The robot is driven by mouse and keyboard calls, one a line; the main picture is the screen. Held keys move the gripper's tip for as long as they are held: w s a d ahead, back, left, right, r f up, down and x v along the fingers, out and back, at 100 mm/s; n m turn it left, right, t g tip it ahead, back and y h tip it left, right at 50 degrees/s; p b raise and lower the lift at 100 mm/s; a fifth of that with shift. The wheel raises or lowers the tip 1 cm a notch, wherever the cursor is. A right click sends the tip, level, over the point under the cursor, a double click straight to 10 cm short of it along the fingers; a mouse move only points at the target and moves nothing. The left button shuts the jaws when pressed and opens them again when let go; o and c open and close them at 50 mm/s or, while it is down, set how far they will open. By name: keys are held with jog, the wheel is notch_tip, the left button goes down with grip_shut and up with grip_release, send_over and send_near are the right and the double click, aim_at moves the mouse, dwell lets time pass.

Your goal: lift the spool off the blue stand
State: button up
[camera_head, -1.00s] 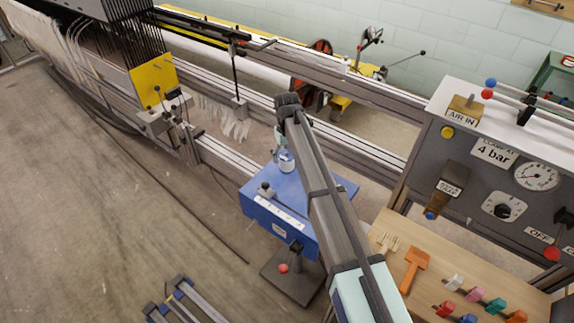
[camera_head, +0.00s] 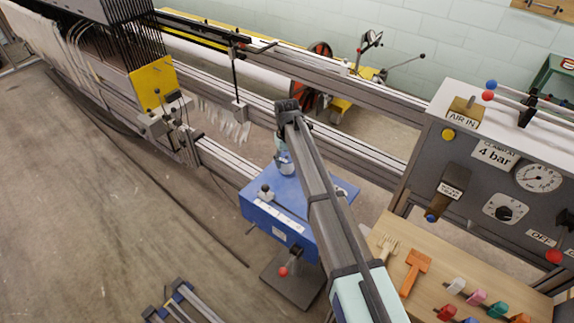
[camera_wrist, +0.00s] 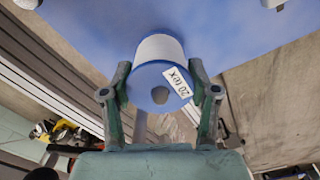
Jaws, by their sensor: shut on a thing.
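The spool (camera_wrist: 158,48) has white thread and a blue flange with a "20 tex" label, and shows in the wrist view between my fingers. My gripper (camera_wrist: 160,76) is shut on it, one finger on each side. In the head view my gripper (camera_head: 281,142) is over the back of the blue stand (camera_head: 262,207), partly hidden by my own arm. The stand's blue top fills the upper part of the wrist view (camera_wrist: 80,35). I cannot tell how large any gap between spool and stand is.
The grey frame rails (camera_head: 225,160) run behind the stand. A control panel (camera_head: 475,185) and a wooden bench (camera_head: 400,245) with an orange tool (camera_head: 414,270) and several coloured clips stand at right. A small black knob (camera_head: 266,191) stands on the stand's top.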

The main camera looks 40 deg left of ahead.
jog(key=shift+r+p, duration=2.3)
jog(key=shift+r, duration=3.15)
